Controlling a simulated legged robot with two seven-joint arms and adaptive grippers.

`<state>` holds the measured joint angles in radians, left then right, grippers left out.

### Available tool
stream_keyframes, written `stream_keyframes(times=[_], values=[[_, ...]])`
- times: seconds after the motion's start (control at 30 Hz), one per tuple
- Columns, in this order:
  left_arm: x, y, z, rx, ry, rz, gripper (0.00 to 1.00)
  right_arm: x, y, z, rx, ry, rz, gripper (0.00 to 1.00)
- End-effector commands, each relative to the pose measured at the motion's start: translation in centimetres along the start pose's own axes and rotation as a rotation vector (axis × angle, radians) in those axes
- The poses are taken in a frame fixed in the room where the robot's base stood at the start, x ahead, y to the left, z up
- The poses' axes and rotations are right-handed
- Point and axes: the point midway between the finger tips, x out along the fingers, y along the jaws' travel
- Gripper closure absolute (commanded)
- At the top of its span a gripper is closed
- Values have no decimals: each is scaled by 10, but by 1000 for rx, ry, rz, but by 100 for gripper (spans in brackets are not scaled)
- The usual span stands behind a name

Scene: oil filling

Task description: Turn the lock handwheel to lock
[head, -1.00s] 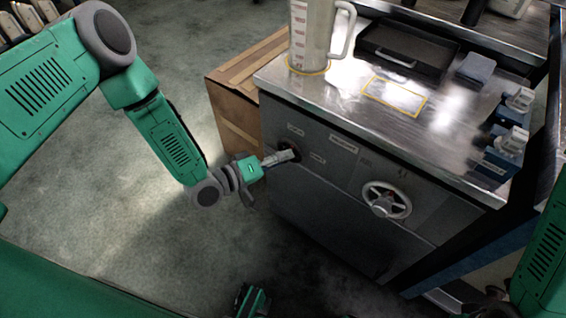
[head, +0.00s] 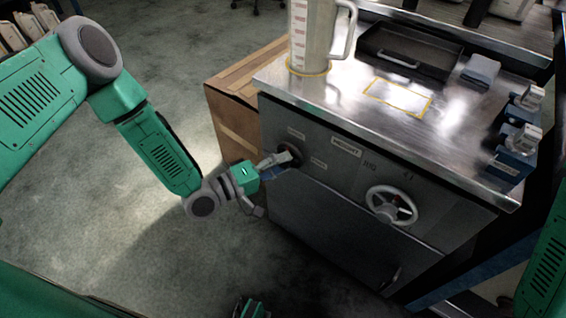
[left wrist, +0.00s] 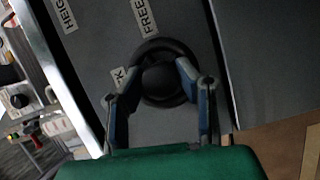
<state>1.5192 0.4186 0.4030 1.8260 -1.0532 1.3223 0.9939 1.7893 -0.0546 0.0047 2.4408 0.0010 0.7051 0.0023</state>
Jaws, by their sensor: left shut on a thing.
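The black lock handwheel (head: 294,155) is on the grey cabinet's front panel, near its upper left. In the left wrist view the handwheel (left wrist: 163,84) is a dark ring with a round hub, between a FREE label and a partly hidden label ending in K. My left gripper (head: 279,161) reaches it from the left. In the left wrist view the left gripper (left wrist: 156,80) has its two fingers shut on the handwheel, one on each side. The fingers hide part of the rim.
A larger white handwheel (head: 391,206) sits to the right on the same panel. A measuring jug (head: 313,40), a black tray (head: 409,55) and small blue devices stand on the metal cabinet top (head: 345,105). A cardboard box (head: 232,128) stands left of the cabinet. Open floor lies in front.

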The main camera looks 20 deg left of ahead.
Motion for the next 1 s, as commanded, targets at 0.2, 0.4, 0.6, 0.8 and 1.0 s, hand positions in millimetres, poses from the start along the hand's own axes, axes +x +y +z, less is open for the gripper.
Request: stream_keyframes(times=[0.2,0.4,0.6,0.8,1.0], values=[[-2,-2,-6,4,13,-5,50,0,0,0,0,0,0,60],[-1,-1,-3,3,7,-4,50,0,0,0,0,0,0,60],[-6,-1,-2,3,5,-4,50,-1,0,2,0,2,0,60],[-41,-2,-3,1,7,-6,50,-1,0,2,0,3,0,60],[-84,-3,-4,0,10,-5,50,-1,0,1,0,3,0,60]])
